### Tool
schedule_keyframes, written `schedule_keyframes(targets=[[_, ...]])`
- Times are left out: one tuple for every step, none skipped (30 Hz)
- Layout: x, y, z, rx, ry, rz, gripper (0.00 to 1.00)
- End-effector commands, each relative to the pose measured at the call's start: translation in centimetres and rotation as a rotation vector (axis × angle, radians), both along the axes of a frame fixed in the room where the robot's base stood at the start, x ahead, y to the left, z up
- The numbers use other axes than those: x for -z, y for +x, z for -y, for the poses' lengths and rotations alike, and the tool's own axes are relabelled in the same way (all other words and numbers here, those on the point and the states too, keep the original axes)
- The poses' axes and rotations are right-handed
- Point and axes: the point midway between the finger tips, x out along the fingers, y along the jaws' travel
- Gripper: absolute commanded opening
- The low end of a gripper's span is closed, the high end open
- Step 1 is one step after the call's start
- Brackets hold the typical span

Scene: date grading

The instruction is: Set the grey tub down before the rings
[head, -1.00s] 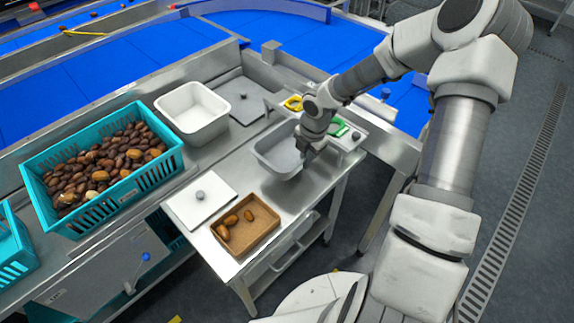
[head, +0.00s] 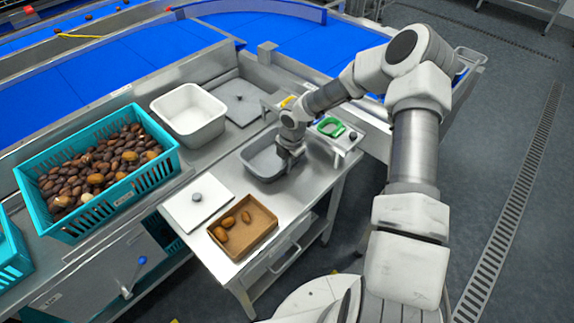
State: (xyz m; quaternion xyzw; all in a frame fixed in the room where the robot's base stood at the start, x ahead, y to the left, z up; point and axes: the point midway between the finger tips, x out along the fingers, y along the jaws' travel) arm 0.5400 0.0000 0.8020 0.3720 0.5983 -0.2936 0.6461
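The grey tub (head: 258,170) is over the right part of the steel table, upright and looking empty. My gripper (head: 289,155) is at the tub's right wall and seems shut on its rim; the fingertips are partly hidden. I cannot tell whether the tub's base touches the table or hangs just above it. The green ring (head: 331,127) lies on a small raised stand (head: 345,143) to the right of the tub. The yellow ring (head: 288,101) shows only in part behind my arm, at the stand's far end.
A brown tray (head: 262,236) with several dates and a white lid (head: 185,212) with a knob lie in front of the tub. A white tub (head: 205,131) and a teal crate (head: 160,175) full of dates stand to the left. Blue conveyor (head: 150,57) runs behind.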

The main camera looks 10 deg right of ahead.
Motion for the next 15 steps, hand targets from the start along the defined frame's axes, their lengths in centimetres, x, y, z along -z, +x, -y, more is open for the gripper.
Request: schedule_keyframes(targets=[[0.03, 0.00, 0.00, 0.000, 0.000, 0.000, 0.00], [0.12, 0.00, -0.01, 0.000, 0.000, 0.000, 0.00], [0.28, 0.00, -0.02, 0.000, 0.000, 0.000, 0.00], [0.39, -0.01, -0.03, -0.001, 0.000, 0.000, 0.00], [0.39, -0.01, -0.02, -0.001, 0.000, 0.000, 0.06], [0.30, -0.02, -0.02, -0.001, 0.001, 0.000, 0.14], [0.30, -0.02, -0.02, -0.001, 0.001, 0.000, 0.19], [0.30, -0.02, -0.02, -0.001, 0.001, 0.000, 0.24], [0.31, -0.03, -0.01, -0.001, 0.001, 0.000, 0.32], [0.31, -0.03, -0.01, -0.001, 0.001, 0.000, 0.35], [0.31, -0.03, -0.01, 0.000, 0.001, -0.001, 0.35], [0.31, -0.04, -0.01, 0.000, 0.000, -0.001, 0.35], [0.31, -0.04, -0.01, 0.000, 0.001, -0.001, 0.35], [0.31, -0.04, -0.01, 0.000, 0.000, -0.001, 0.35], [0.31, -0.04, -0.01, 0.000, 0.000, -0.001, 0.35]])
